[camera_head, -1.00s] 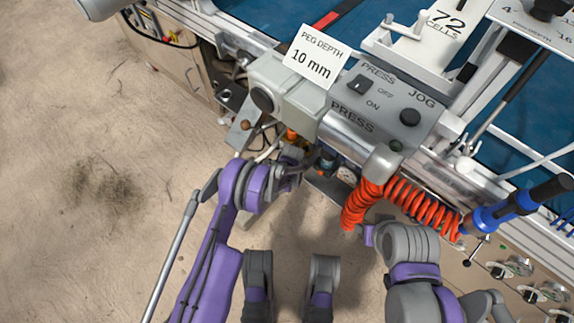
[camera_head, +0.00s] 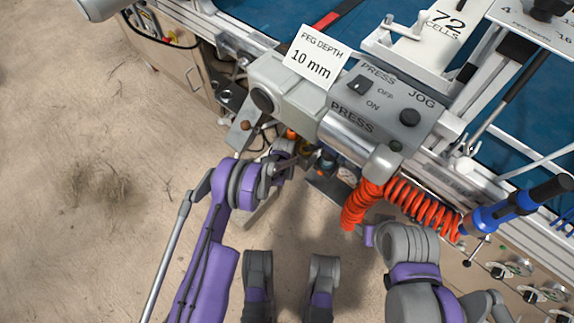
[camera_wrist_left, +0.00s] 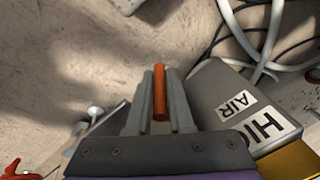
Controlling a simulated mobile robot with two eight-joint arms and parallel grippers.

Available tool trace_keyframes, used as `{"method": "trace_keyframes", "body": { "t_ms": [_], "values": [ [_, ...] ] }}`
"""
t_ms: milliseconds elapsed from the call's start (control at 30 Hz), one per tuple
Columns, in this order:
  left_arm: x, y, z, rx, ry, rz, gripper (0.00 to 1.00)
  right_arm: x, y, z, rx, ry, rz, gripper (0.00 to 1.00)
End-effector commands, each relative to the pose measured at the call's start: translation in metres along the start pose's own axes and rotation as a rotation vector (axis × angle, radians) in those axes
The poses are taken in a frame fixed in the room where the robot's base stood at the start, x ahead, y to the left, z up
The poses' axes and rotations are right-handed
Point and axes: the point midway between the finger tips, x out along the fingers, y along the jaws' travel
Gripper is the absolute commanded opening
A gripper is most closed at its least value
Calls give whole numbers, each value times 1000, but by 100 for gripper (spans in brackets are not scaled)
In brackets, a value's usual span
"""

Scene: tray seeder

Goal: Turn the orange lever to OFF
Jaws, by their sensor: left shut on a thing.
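The orange lever (camera_wrist_left: 159,93) stands between the two grey fingers of my left gripper (camera_wrist_left: 160,100) in the left wrist view. The fingers are shut on it, and its orange end shows between their tips. Beside it is a grey box (camera_wrist_left: 223,97) with "HIGH AIR" labels. In the head view my left gripper (camera_head: 294,164) reaches under the front edge of the machine, and its fingertips are hard to make out. The lever cannot be made out surely there. No OFF mark for the lever is readable.
The press control box (camera_head: 378,112) with switch and knob sits above my left gripper. A red coiled hose (camera_head: 407,199) hangs to the right, leading to a blue-handled tool (camera_head: 500,212). Pale hoses (camera_wrist_left: 245,35) run near the grey box. The floor at left is clear.

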Motion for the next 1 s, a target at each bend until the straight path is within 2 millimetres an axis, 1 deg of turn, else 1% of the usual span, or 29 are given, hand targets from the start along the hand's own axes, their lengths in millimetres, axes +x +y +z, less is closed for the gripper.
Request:
{"method": "trace_keyframes", "body": {
  "t_ms": [100, 233, 600, 633, 767, 800, 1000],
  "values": [
    [1, 3, -1, -23, 62, 94, 0, 0, 0, 0, 0, 0, 0, 50],
    [1, 6, -3, -37, 110, 163, 0, 0, 0, 0, 0, 0, 0, 50],
    [0, 7, -5, -40, 129, 187, 0, 0, 0, 0, 0, 0, 0, 50],
    [0, 7, -5, -40, 129, 187, 23, 0, 0, 0, 0, 0, 0, 50],
    [0, 7, -5, -40, 128, 186, 46, 0, 0, 0, 0, 0, 0, 50],
    [0, 7, -5, -41, 128, 186, 48, 0, 0, 0, 0, 0, 0, 50],
    [0, 6, -4, -41, 127, 184, 48, 0, 0, 0, 0, 0, 0, 50]
  ]
}}
